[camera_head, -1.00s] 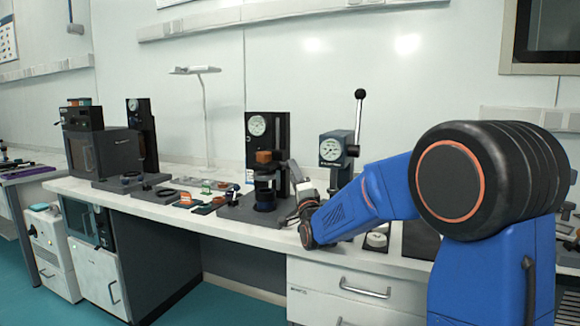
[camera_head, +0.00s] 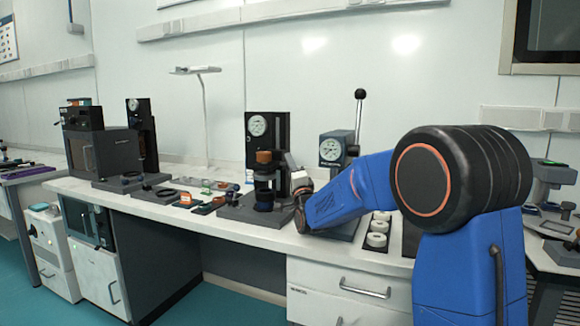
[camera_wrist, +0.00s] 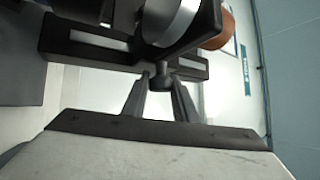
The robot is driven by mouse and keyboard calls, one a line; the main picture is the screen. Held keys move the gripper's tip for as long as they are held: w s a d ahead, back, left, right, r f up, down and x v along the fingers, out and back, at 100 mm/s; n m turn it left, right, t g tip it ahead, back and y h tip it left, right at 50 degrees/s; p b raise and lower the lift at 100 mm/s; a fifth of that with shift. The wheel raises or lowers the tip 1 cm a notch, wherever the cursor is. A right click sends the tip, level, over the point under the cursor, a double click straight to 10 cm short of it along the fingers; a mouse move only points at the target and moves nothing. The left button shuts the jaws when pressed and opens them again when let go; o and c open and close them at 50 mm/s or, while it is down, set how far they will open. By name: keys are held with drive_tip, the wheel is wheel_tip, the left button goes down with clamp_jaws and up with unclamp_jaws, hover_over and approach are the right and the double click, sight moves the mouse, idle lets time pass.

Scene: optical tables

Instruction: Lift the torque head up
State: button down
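The torque head, which I take to be the part with the copper-coloured cap (camera_head: 264,157), sits on a black upright stand (camera_head: 282,140) with a round dial gauge (camera_head: 257,125). In the wrist view its bright metal cylinder (camera_wrist: 178,22) and orange end (camera_wrist: 218,30) are close above my gripper. My gripper (camera_wrist: 163,82) has its two grey fingers apart, with a small dark knob (camera_wrist: 164,70) at or between the tips. I cannot tell whether the fingers touch it. In the head view my wrist is just right of the stand, and its fingers are hard to make out.
A dark cup (camera_head: 264,197) stands on the stand's base below the head. A second gauge device (camera_head: 332,148) with a tall lever (camera_head: 359,115) is behind my arm. White rings (camera_head: 377,240) lie right of my wrist. Small parts (camera_head: 205,190) lie left on the bench.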

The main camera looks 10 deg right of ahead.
drive_tip(key=shift+r, duration=2.25)
drive_tip(key=c, duration=1.4)
unclamp_jaws()
drive_tip(key=shift+c, duration=0.2)
drive_tip(key=shift+f, duration=0.1)
drive_tip(key=v, duration=1.7)
drive_tip(key=shift+s, duration=0.15)
drive_tip(key=shift+f, duration=0.15)
